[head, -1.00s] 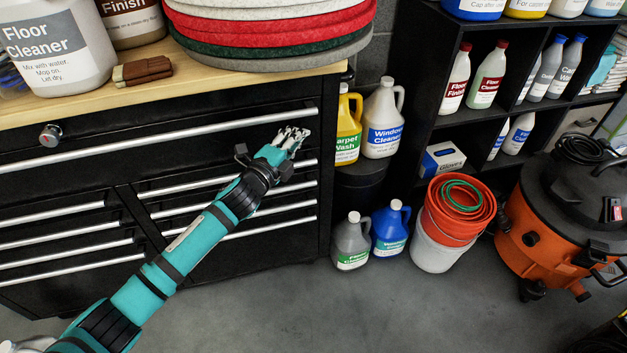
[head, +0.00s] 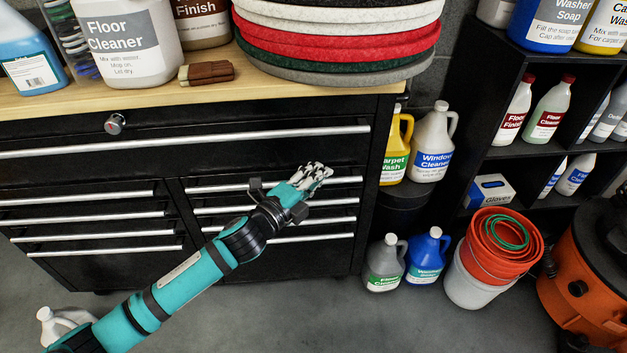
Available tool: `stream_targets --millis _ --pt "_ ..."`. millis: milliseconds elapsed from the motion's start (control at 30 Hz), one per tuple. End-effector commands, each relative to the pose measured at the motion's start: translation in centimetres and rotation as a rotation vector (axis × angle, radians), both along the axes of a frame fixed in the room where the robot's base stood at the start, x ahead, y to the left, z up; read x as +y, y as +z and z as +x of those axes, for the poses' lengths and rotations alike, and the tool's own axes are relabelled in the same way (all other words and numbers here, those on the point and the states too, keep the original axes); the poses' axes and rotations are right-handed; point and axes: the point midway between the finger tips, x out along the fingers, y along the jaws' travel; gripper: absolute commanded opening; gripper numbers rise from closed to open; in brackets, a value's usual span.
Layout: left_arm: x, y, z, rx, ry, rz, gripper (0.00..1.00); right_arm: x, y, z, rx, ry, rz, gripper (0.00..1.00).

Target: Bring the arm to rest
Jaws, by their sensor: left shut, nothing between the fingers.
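My left arm comes in from the lower left, a teal and black arm stretched up and to the right. Its gripper (head: 318,176) is shut and empty, in front of the black drawer cabinet (head: 90,265). It overlaps the upper right drawers in the picture; I cannot tell the exact gap to the drawer fronts. My right gripper is not in view.
A stack of round pads (head: 340,45) lies on the wooden worktop (head: 130,104) with a floor cleaner jug (head: 130,45). Jugs and a bucket (head: 470,285) stand right of the cabinet. An orange vacuum (head: 585,285) is at far right.

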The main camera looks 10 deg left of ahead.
Motion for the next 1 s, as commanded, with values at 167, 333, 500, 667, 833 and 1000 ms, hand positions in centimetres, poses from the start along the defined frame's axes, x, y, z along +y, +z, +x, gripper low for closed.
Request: stream_targets --millis 167,333,500,667,833,1000 --pt "0.9 0.0 -1.6 0.001 -0.001 -0.001 0.00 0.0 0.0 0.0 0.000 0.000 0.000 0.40" --pt "1.1 -0.1 -1.9 0.003 0.001 -0.004 0.00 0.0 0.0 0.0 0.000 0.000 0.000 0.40" --pt "2.8 -4.4 -1.8 0.155 0.092 -0.091 0.00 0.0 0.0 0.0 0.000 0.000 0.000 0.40" --pt "6.6 -14.5 -3.7 0.486 0.315 -0.289 0.00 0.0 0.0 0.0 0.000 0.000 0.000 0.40" --pt "10.2 -25.7 -9.5 0.830 0.589 -0.487 0.00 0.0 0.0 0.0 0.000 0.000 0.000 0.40" --pt "12.6 -34.7 -18.0 1.114 0.860 -0.645 0.00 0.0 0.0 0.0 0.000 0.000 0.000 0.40"
